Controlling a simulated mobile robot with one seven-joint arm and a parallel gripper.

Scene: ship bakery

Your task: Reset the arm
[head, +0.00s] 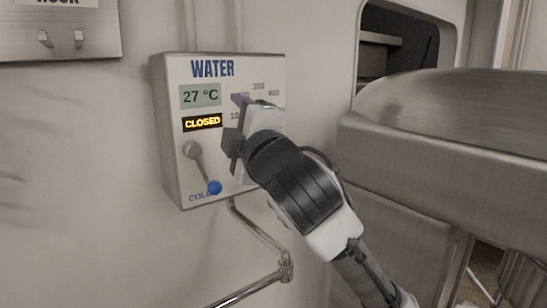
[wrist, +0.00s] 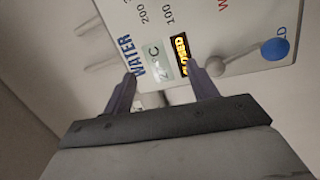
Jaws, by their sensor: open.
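My gripper (head: 238,122) is in front of the right half of a wall-mounted water box (head: 170,130) in the head view, hiding part of its dial markings. In the wrist view my gripper (wrist: 165,82) has its two fingers apart with nothing held between them. The box face (wrist: 215,25) lies beyond the fingers there. The box reads WATER, 27 °C and CLOSED. Its lever with a blue ball (head: 214,187) points down and right, toward the word COLD. The blue ball also shows at the right of the wrist view (wrist: 274,50). I cannot tell whether a finger touches the box.
A large metal basin or machine (head: 440,125) stands close on the right, beside my arm. A pipe (head: 262,238) runs down from the box and bends left. A metal hook plate (head: 62,32) is on the wall at upper left. The wall left of the box is mostly clear.

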